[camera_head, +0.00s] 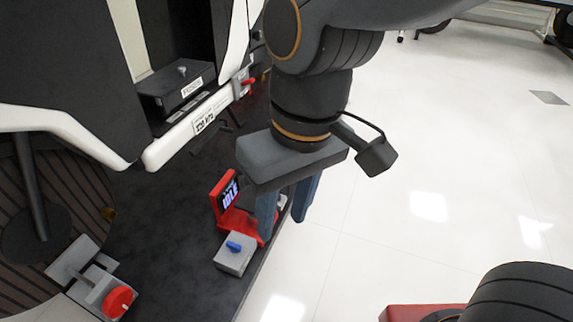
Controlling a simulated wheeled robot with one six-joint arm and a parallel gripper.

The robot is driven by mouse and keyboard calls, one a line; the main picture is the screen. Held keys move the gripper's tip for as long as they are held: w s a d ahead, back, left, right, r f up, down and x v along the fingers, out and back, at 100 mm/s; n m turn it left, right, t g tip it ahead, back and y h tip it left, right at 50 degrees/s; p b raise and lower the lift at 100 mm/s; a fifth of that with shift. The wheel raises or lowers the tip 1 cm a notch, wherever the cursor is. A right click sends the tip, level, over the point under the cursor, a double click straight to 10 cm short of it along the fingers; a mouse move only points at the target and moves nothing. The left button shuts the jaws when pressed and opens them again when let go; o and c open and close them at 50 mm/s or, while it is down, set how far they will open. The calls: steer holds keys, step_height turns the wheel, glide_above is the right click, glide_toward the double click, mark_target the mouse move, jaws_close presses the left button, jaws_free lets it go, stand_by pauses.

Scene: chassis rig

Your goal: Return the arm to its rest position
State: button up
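My gripper (282,229) hangs from the dark grey arm in the upper middle of the view and points down. Its two blue-grey fingers are apart, with no object held between them. The fingers are in front of a red stand with a small screen (230,195) that reads "IDLE", and they hide part of it. I cannot tell whether the fingers touch the stand. My arm reaches in from the top right.
A grey box with a blue switch (234,254) sits on the dark platform (185,285) near its right edge. The black-and-white rig (190,140) stands left, with a red-handled part (245,83). A red knob (118,301) is at lower left. White floor (430,180) lies open to the right.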

steer(key=shift+r, duration=0.1)
stand_by(0.3)
steer(key=shift+d+r+p, duration=0.1)
steer(key=shift+r+p, duration=0.75)
steer(key=shift+p, duration=0.1)
steer(key=shift+r+m+p, duration=0.4)
steer(key=d+r+m+p, duration=0.2)
steer(key=d+r+p, duration=0.5)
steer(key=p, duration=0.5)
steer(key=d+r+m+h+p, duration=0.1)
steer(key=d+r+m+p, duration=0.1)
steer(key=d+r+p, duration=0.5)
steer(key=d+r+m+p, duration=0.2)
steer(key=d+r+p, duration=0.4)
steer(key=r+p, duration=0.9)
steer(key=p, duration=0.4)
steer(key=shift+d+m+h, duration=0.3)
steer(key=shift+d, duration=0.1)
